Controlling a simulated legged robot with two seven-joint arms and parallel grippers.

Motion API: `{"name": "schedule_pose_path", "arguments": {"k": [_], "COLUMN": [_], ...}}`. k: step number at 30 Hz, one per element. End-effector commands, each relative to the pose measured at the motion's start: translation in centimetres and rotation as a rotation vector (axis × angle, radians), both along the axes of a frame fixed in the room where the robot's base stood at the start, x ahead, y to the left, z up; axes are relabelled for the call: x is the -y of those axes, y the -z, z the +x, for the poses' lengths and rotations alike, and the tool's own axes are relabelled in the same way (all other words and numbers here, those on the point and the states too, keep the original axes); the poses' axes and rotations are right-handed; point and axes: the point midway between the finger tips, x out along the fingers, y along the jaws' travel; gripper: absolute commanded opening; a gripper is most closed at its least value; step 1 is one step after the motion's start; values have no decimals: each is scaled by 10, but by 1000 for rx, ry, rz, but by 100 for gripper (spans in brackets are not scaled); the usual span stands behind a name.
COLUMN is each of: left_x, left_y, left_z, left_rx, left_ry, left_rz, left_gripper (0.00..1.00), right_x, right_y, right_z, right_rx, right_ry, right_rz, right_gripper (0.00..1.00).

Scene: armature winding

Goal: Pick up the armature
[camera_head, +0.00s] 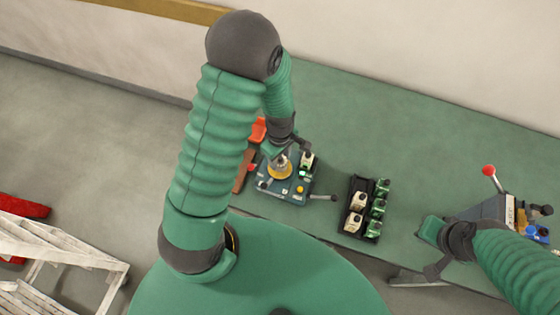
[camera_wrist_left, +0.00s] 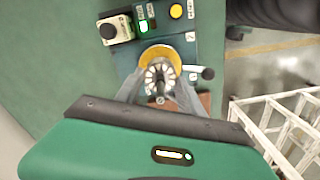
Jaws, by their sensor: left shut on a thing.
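The armature (camera_wrist_left: 159,73), a round part with pale slotted segments, is upright over a yellow ring on a blue-grey winding station. My left gripper (camera_wrist_left: 158,91) is shut on it, with one grey finger at each side. In the head view my left gripper (camera_head: 279,158) reaches down over the station (camera_head: 296,189) from above; the arm and hand partly hide the armature there. My right gripper (camera_head: 430,234) is at the right over the green table, beside a grey machine; its fingers cannot be made out.
A black tray (camera_head: 349,207) with several white and green parts lies right of the station. The grey machine (camera_head: 488,213) has a red-knobbed lever. The green table (camera_head: 400,130) is bare behind them. A white slatted rack (camera_head: 60,245) stands at the left on the floor.

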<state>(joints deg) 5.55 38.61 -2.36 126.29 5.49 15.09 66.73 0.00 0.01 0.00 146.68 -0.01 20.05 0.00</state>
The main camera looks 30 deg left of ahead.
Motion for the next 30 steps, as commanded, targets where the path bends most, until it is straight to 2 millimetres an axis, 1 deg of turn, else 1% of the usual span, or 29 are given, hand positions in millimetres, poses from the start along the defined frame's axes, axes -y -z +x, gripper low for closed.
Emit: {"name": "schedule_pose_path", "arguments": {"k": [1, 5, 14, 17, 20, 25, 30], "left_x": [1, 1, 1, 1, 1, 1, 11], "left_y": [0, 0, -1, -4, -12, -36, -37], "left_z": [0, 0, 0, 1, 1, 1, -36], "left_rx": [0, -1, 0, 1, 2, 6, 0], "left_ry": [1, 1, 2, 2, 2, 1, 3], "left_rz": [-2, -2, -2, -1, 0, -1, -1], "left_gripper": [17, 0, 0, 0, 0, 0, 0], "right_x": [0, 0, 0, 0, 0, 0, 0], "right_y": [0, 0, 0, 1, 3, 9, 17], "right_z": [0, 0, 0, 0, 0, 0, 0], "right_rx": [0, 0, 0, 0, 0, 0, 0], "right_ry": [0, 0, 0, 0, 0, 0, 0], "right_rz": [0, 0, 0, 0, 0, 0, 0], "right_gripper": [0, 0, 0, 0, 0, 0, 0]}}
